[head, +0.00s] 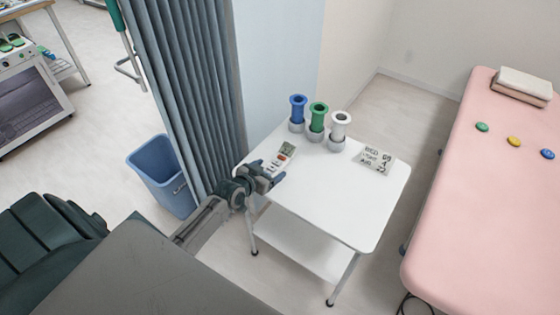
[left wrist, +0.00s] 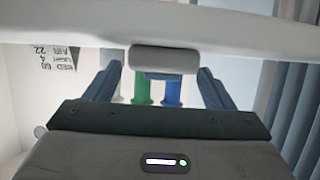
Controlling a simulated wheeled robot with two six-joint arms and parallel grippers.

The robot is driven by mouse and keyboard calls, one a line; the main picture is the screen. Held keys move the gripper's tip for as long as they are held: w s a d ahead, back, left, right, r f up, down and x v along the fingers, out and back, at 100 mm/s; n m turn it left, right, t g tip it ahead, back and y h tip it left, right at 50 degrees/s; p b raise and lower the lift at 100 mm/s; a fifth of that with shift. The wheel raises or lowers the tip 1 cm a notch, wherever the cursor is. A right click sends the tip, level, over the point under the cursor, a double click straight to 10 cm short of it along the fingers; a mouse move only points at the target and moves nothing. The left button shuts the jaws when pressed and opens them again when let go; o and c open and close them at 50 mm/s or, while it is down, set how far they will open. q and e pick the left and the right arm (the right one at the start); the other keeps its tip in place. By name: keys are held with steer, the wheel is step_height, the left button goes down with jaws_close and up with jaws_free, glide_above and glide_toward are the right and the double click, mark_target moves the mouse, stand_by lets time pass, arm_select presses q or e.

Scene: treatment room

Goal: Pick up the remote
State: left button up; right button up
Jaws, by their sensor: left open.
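The remote (head: 287,150) is a small pale handset with a screen and an orange-red mark, lying on the white table (head: 330,210) by its left edge. My left gripper (head: 271,170) is at that edge, open, just short of the remote's near end. In the left wrist view, which is upside down, the remote (left wrist: 165,60) shows end-on as a grey block between the spread fingers of my left gripper (left wrist: 160,85), with gaps on both sides. My right gripper is in neither view.
Blue (head: 298,108), green (head: 318,116) and white (head: 339,126) spools stand in grey cups behind the remote. The table's front is clear.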

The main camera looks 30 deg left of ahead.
mark_target(278, 162)
arm_select(q)
steer(key=x, duration=0.2)
steer(key=shift+w+f, duration=0.2)
steer(key=shift+w, duration=0.1)
steer(key=c, duration=1.2)
steer(key=shift+o, duration=0.2)
steer(key=shift+r, duration=0.1)
